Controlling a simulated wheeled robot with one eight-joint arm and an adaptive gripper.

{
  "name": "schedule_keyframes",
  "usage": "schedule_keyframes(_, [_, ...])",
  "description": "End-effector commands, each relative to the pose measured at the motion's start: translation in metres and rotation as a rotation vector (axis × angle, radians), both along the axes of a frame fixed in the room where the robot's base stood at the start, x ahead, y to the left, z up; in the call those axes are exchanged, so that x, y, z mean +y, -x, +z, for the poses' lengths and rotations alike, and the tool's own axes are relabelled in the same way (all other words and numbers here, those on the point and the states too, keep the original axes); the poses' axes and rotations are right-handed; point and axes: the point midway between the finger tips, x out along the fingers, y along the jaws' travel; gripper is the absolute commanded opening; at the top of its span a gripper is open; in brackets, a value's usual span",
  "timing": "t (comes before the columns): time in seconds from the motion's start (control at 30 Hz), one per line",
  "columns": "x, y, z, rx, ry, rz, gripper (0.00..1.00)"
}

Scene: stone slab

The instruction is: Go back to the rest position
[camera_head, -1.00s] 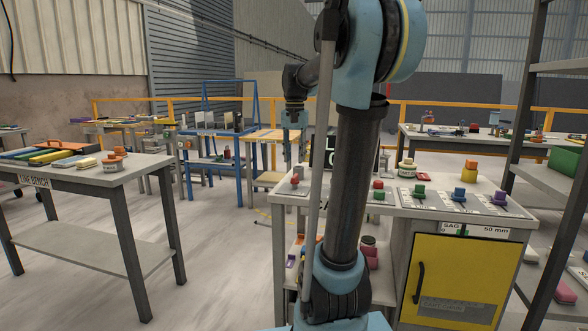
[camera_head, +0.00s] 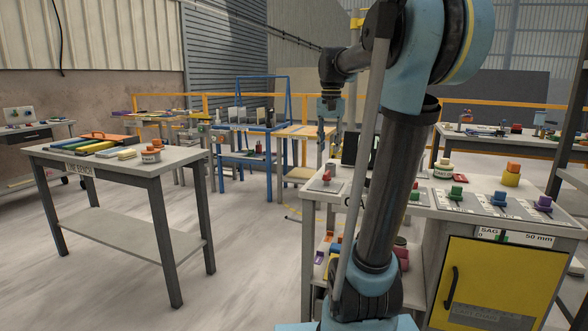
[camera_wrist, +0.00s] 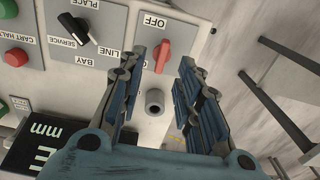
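My gripper (camera_head: 327,143) hangs from my bent arm, pointing down above the left end of the grey control bench (camera_head: 312,193). In the wrist view my gripper (camera_wrist: 168,62) is open, with its two blue fingers apart and nothing between them. Beyond the fingers lies a panel with a red knob (camera_wrist: 160,56) beside the word OFF and a black selector knob (camera_wrist: 77,29). A short grey cylinder (camera_wrist: 155,101) shows between the fingers, on the panel's edge side. The gripper looks clear of the panel.
A line bench (camera_head: 115,163) with coloured pieces stands at the left. A yellow cabinet door (camera_head: 495,285) is at the right front, under coloured knobs. A blue frame bench (camera_head: 241,160) stands behind. The floor (camera_head: 255,255) between the line bench and control bench is open.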

Motion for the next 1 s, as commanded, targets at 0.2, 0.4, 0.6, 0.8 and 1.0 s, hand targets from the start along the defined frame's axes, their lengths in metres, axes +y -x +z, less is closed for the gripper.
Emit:
schedule_keyframes(0.2, [-0.001, 0.059, -0.047, -0.037, 0.004, 0.089, 0.32])
schedule_keyframes(0.4, [-0.001, 0.109, -0.096, -0.072, 0.010, 0.174, 0.32])
schedule_keyframes(0.6, [-0.002, 0.156, -0.151, -0.107, 0.019, 0.259, 0.32])
schedule_keyframes(0.8, [-0.002, 0.200, -0.211, -0.141, 0.031, 0.344, 0.32])
schedule_keyframes(1.0, [-0.002, 0.231, -0.260, -0.167, 0.043, 0.408, 0.32])
